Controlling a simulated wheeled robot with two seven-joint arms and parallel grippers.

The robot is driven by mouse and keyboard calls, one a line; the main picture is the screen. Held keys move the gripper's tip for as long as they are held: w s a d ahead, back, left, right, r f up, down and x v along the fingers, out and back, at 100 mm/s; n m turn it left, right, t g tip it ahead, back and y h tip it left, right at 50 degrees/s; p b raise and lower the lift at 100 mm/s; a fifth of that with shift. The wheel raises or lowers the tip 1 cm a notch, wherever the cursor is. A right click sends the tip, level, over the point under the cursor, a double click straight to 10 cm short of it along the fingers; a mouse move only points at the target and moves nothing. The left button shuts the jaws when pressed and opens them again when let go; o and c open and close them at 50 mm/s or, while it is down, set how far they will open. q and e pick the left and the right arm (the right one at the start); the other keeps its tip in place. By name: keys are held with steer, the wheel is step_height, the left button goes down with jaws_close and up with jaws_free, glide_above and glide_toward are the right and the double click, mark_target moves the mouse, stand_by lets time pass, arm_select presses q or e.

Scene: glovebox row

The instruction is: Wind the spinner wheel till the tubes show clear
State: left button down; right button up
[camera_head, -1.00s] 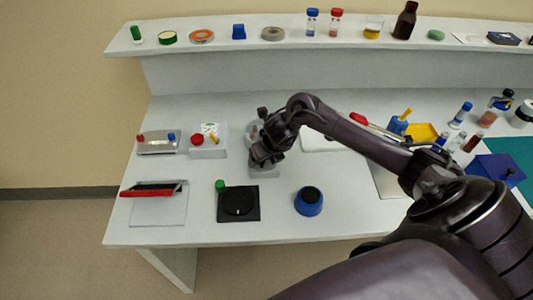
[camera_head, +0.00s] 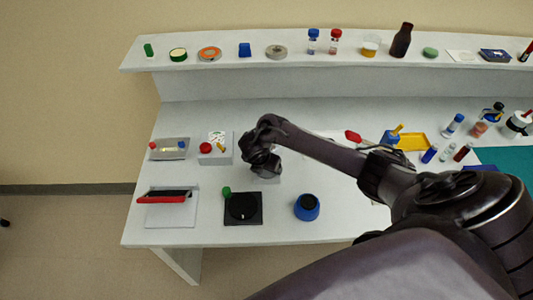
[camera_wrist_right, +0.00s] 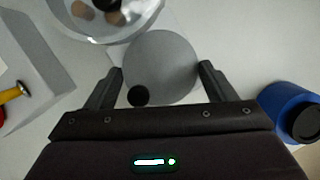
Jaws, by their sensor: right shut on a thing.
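In the right wrist view a grey round wheel (camera_wrist_right: 165,62) with a black knob (camera_wrist_right: 138,96) at its near left edge lies between my right fingers. My right gripper (camera_wrist_right: 161,70) is shut on this wheel, one finger at each side. Beyond it is a clear round bowl (camera_wrist_right: 70,28) with brownish round shapes and a dark one inside, perhaps the tubes; I cannot tell whether their contents are clear. In the head view my right gripper (camera_head: 266,170) is over the middle left of the bench and hides most of the spinner. My left gripper is not in view.
A black plate with a dark disc (camera_head: 243,209) and a blue holder (camera_head: 307,207) sit nearer the front edge; the holder also shows in the wrist view (camera_wrist_right: 285,100). A shelf (camera_head: 220,64) runs behind.

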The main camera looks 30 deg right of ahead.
steer(key=shift+w+r+m+g+h+p, duration=0.15)
steer(key=shift+m+g+p, duration=0.15)
steer(key=shift+m+p, duration=0.5)
steer(key=shift+w+f+m+g+h+p, duration=0.15)
steer(key=shift+m+g+p, duration=0.15)
steer(key=shift+m, duration=0.9)
steer(key=shift+r, duration=0.1)
steer(key=o, duration=1)
steer(key=shift+s, duration=0.1)
steer(key=shift+a, duration=0.1)
steer(key=shift+a+r, duration=0.15)
steer(key=shift+r, duration=0.05)
steer(key=v, duration=0.6)
steer(key=shift+a, duration=0.1)
steer(key=shift+r, duration=0.6)
